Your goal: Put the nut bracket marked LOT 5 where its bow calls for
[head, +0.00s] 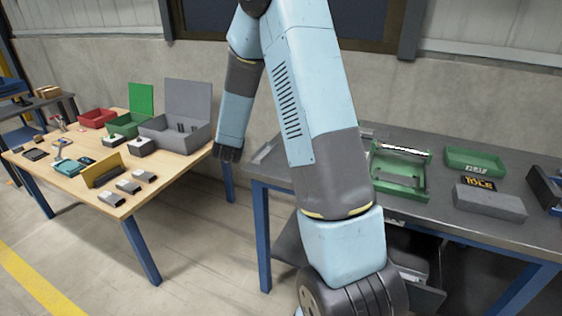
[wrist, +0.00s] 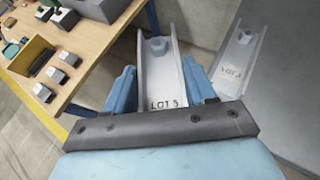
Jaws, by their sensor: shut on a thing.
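The nut bracket marked LOT 5 (wrist: 163,72) is a light grey channel with raised side walls and a nut-like piece near its far end. My gripper (wrist: 158,84) is shut on it, with a blue finger on each side. It is held in the air near the gap between the wooden table and the grey bench. In the head view my gripper (head: 229,153) hangs at the end of the arm, and the bracket cannot be made out there. A second similar bracket (wrist: 238,52) lies on the bench; its lot digit is too blurred to read.
The wooden table (head: 65,186) holds a red bin (head: 97,118), a green bin (head: 124,125), an open-lidded grey bin (head: 175,138), a yellow bin (head: 102,178) and several small grey blocks. The grey bench (head: 435,160) holds green trays and a grey block (head: 489,203).

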